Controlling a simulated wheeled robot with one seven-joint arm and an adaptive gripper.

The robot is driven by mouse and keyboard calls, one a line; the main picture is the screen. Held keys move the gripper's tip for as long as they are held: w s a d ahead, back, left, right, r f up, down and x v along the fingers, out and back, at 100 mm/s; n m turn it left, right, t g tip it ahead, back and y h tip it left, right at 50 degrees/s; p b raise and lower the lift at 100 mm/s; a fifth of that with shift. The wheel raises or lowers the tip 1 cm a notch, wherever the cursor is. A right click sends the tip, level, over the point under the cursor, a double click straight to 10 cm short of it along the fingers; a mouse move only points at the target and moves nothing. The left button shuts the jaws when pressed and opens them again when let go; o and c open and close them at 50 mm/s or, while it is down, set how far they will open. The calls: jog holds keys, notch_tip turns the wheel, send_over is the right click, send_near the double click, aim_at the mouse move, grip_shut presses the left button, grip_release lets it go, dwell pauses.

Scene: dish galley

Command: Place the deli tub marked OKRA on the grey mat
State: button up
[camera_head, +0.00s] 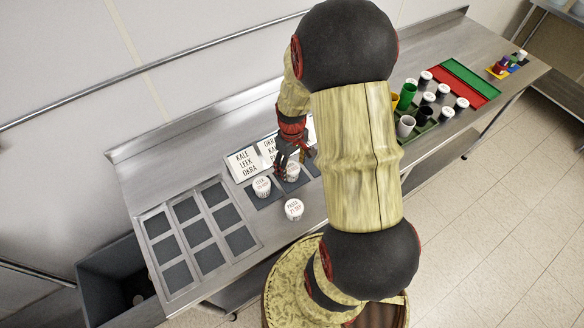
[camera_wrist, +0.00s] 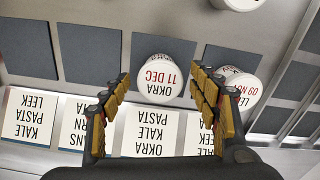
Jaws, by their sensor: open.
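The deli tub marked OKRA, 11 DEC (camera_wrist: 160,78), is white with a pale lid. In the wrist view it stands upright over a dark grey mat (camera_wrist: 188,48), in front of the row of cards. My gripper (camera_wrist: 160,82) is open, with a finger on each side of this tub and a narrow gap showing at both sides. In the head view my gripper (camera_head: 292,168) is low over the same tub (camera_head: 292,173), partly covering it. How the tub's base meets the mat is hidden.
A LEEK tub (camera_head: 261,187) stands close beside, on the neighbouring mat. A PASTA tub (camera_head: 294,209) stands nearer the counter's front. Upright word cards (camera_head: 243,164) line the back. Empty grey mats (camera_wrist: 90,55) lie at left in the wrist view. A compartment frame (camera_head: 198,235) lies left.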

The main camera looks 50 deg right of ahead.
aim_at(292, 168)
jog(key=w+a+r+p, duration=0.1)
jog(key=a+r, duration=0.1)
jog(key=r, duration=0.6)
jog(key=a+r, duration=0.2)
jog(key=r, duration=0.6)
jog(key=s+a+r+t, duration=0.2)
jog(key=s+a+r, duration=0.2)
jog(key=a+r, duration=0.4)
jog(key=s+a+r+t, duration=0.3)
jog(key=s+a+r, duration=0.1)
jog(key=a+r, duration=0.4)
jog(key=a, duration=0.2)
jog(key=shift+s+a+t, duration=0.15)
jog(key=shift+a+t, duration=0.15)
jog(key=shift+a, duration=0.05)
